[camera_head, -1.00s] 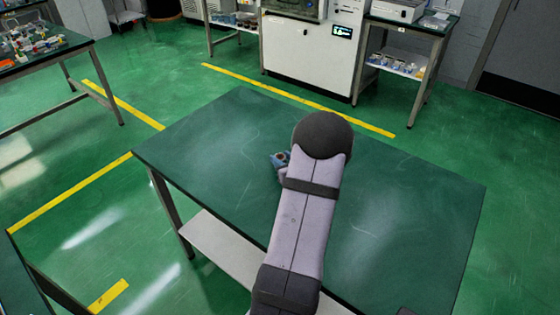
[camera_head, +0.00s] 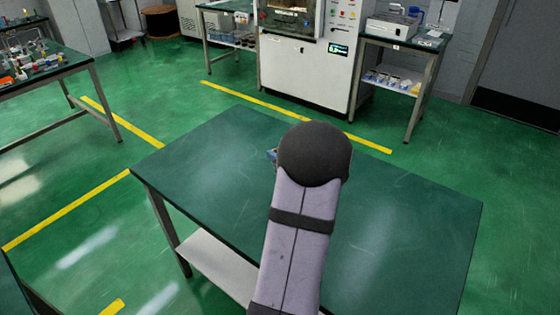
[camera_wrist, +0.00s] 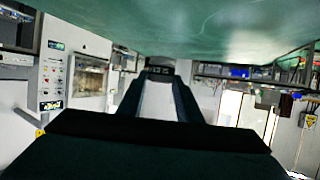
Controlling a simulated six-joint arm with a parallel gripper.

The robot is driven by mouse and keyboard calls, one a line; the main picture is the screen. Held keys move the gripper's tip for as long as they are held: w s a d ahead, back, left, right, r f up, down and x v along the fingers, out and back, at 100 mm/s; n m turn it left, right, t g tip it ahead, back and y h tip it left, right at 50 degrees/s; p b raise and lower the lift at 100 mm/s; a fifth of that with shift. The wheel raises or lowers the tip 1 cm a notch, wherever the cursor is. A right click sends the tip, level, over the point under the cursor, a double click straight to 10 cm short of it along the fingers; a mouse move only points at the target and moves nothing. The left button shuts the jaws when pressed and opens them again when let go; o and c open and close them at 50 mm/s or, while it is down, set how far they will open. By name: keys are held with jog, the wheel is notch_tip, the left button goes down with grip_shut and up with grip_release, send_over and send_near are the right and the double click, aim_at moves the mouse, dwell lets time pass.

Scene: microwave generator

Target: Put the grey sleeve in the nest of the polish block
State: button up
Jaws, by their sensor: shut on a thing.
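In the head view my arm covers the middle of the green table (camera_head: 215,150) and hides my gripper. In the wrist view my gripper (camera_wrist: 160,72) points away from the camera, its two long fingers closing in at the far end. It is shut on a small grey piece, which I take to be the grey sleeve (camera_wrist: 160,70); its shape is hard to make out. A small blue piece (camera_head: 271,155) peeks out at the left of my arm on the table. It may be the polish block; its nest is hidden.
The left and right parts of the table are bare. Behind it stand a white machine (camera_head: 305,70) and a side bench (camera_head: 412,42) with equipment. Another bench (camera_head: 40,65) with small items is at the left. The wrist view shows the room upside down.

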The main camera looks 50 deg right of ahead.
jog(key=shift+r, duration=0.2)
